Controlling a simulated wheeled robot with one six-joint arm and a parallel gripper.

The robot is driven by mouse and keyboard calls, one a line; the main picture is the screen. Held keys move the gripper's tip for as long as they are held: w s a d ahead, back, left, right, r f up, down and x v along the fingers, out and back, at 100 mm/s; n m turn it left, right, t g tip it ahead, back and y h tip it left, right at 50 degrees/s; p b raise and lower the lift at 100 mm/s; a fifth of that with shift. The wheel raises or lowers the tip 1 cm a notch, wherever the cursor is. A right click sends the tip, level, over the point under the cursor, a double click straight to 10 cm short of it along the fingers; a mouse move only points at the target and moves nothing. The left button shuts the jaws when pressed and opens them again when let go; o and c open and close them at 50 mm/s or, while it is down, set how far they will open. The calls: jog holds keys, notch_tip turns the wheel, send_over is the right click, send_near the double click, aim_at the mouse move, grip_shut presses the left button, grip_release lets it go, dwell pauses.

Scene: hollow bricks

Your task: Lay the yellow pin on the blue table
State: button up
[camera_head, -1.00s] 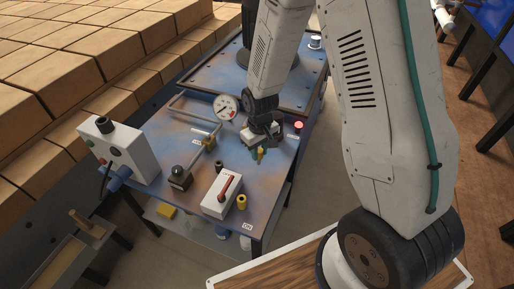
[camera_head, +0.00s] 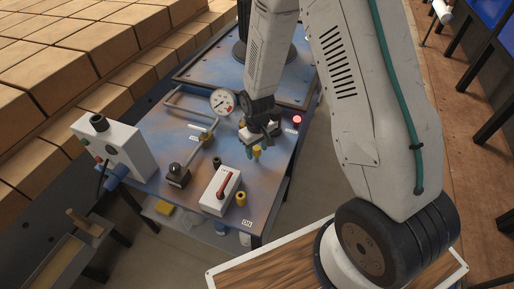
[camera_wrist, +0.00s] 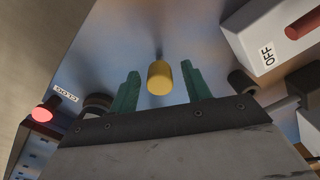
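The yellow pin (camera_head: 257,152) is a short cylinder on the blue table (camera_head: 149,125), near its right side below the gauge. It looks upright; I cannot tell from here how its base rests. My gripper (camera_head: 253,153) is over it, pointing down. In the wrist view the pin (camera_wrist: 160,78) stands between the two green fingers of my gripper (camera_wrist: 161,88), with a gap on both sides. The fingers are open and not touching it. The far finger is partly hidden in the head view.
A white switch box with a red lever (camera_head: 221,190) and a yellow hollow cylinder (camera_head: 241,199) stand close in front. A pressure gauge (camera_head: 223,102) on pipes and a red lamp (camera_head: 297,119) flank my gripper. A white button box (camera_head: 112,147) is at the left.

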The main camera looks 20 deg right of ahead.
notch_tip(320, 180, up, 12)
notch_tip(320, 180, up, 16)
jog(key=m, duration=0.1)
send_over(257, 148)
jog(key=s+d, duration=0.2)
jog(key=s, duration=0.7)
jog(key=s+r+m, duration=0.1)
jog(key=s+r, duration=0.3)
jog(key=s, duration=0.4)
jog(key=s+r+m+t, duration=0.1)
jog(key=s+r, duration=0.3)
jog(key=s, duration=0.4)
jog(key=shift+s+d+r, duration=0.25)
jog(key=shift+s+d, duration=0.05)
jog(key=shift+s, duration=0.1)
jog(key=shift+c, duration=0.3)
